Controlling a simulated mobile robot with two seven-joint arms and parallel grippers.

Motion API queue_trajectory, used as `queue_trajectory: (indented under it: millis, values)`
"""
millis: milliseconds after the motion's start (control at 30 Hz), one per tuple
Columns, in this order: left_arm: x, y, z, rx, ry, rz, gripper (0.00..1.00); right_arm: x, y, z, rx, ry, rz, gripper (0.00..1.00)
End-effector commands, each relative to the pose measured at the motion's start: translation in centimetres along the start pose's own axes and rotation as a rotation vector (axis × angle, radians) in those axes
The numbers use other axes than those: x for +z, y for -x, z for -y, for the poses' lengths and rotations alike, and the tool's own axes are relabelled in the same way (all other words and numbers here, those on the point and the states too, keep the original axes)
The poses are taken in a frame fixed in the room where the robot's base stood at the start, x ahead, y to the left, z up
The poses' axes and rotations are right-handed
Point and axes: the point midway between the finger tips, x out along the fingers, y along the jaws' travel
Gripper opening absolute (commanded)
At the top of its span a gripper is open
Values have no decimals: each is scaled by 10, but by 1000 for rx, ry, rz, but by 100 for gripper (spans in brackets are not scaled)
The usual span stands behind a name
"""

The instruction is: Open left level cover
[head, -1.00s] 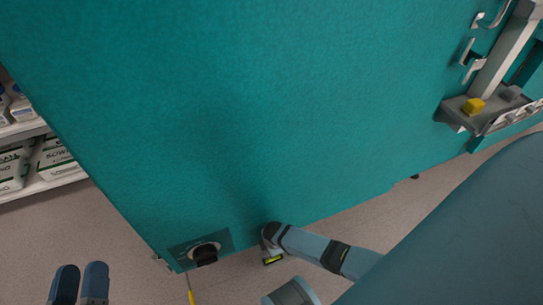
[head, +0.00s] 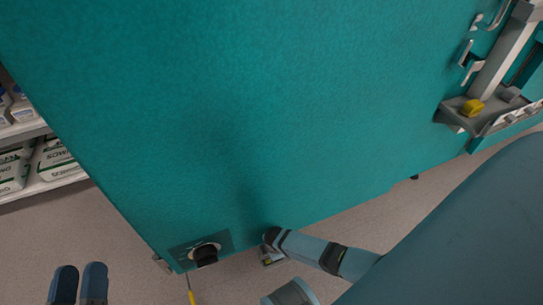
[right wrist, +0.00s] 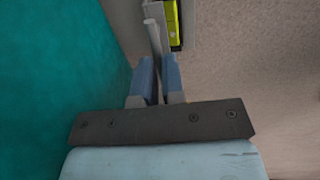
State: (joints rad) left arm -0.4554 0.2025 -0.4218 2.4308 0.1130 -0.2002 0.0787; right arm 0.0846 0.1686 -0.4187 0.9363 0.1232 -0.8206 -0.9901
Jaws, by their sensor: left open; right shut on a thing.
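The level (head: 268,261) is a small pale housing with a yellow-green vial, low at the bottom edge of the teal chamber. In the right wrist view its yellow-green vial (right wrist: 174,24) shows plainly. A thin light-grey plate (right wrist: 154,38), seen edge-on beside the vial, looks like the level cover. My right gripper (right wrist: 158,78) is shut on this plate, its blue fingers on either side. In the head view my right arm reaches in from the right, and its gripper (head: 270,240) is mostly hidden. My left gripper (head: 80,284) is open and empty at bottom left, away from the level.
The teal chamber (head: 220,110) fills most of the head view. A black knob (head: 205,254) sits on its lower corner, with a yellow-tipped cord (head: 190,292) below. Shelves with bags (head: 55,164) stand at left.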

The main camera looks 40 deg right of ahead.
Motion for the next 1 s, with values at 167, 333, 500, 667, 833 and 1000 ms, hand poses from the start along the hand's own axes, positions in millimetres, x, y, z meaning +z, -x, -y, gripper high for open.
queue_trajectory:
  millis: [167, 333, 500, 667, 833, 1000]
  values:
    - [-15, 0, -3, -2, -4, -45, 43, 0, 0, 12, -2, 0, 1, 0]
    - [-14, 0, -3, -2, -4, -45, 43, 0, -1, 11, -2, 0, 0, 0]
    - [-14, 0, -3, -2, -3, -44, 43, 0, -1, 11, -1, 0, 0, 32]
    - [-14, 0, -3, -2, -3, -44, 43, 0, -1, 11, -1, 0, 0, 35]
    - [-16, -1, -3, -1, -5, -43, 43, 0, 2, 11, -1, 0, 0, 35]
    - [-2, 2, 7, -44, -17, 55, 43, 0, 24, 10, 1, 2, 0, 35]
